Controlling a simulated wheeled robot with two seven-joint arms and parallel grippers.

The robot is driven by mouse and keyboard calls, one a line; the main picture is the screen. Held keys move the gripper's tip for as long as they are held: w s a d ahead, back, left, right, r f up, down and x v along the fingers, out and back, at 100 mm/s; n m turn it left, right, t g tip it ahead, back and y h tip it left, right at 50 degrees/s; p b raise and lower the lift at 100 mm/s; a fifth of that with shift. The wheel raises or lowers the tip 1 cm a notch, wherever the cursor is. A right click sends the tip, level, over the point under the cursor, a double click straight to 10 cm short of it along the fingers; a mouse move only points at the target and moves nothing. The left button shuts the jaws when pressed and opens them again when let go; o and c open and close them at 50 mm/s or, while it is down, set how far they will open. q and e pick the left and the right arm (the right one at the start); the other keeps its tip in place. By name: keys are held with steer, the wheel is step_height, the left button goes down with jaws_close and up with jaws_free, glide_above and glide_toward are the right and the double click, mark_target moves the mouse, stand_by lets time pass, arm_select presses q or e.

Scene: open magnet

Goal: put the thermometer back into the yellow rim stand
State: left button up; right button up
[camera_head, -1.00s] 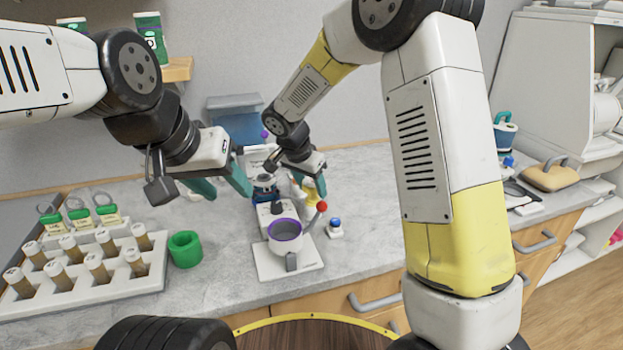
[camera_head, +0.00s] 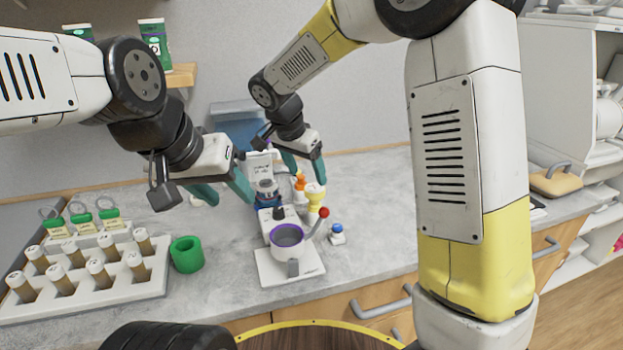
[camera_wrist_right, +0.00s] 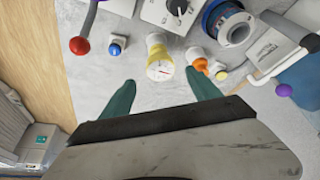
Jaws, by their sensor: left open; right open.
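A small white piece with a yellow rim (camera_head: 315,193) stands on the counter behind the mixer-like device. In the right wrist view the yellow rim (camera_wrist_right: 154,52) surrounds a pale round face with a red mark (camera_wrist_right: 160,71); I cannot tell for certain if this face is the thermometer. My right gripper (camera_head: 305,172) is open and empty above and just behind it; in the wrist view the yellow-rimmed piece lies between and beyond the fingertips (camera_wrist_right: 160,80). My left gripper (camera_head: 226,192) is open and empty, over the counter to the left.
An orange-topped bottle (camera_head: 300,181) stands close beside the yellow-rimmed piece. The device with the purple-rimmed cup (camera_head: 286,240), a red-ball lever (camera_head: 323,212) and a blue button (camera_head: 337,228) are in front. A green ring (camera_head: 187,254) and vial rack (camera_head: 90,290) lie left.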

steer(key=s+d+r+n+y, duration=0.3)
steer(key=s+d+r, duration=0.6)
steer(key=s+d, duration=0.1)
steer(key=s+d+n+t+y, duration=0.2)
steer(key=s+d+n, duration=0.2)
steer(key=s, duration=0.9)
steer(key=shift+s+d+n, duration=0.3)
steer(key=shift+d+n, duration=0.1)
steer(key=shift+d, duration=0.8)
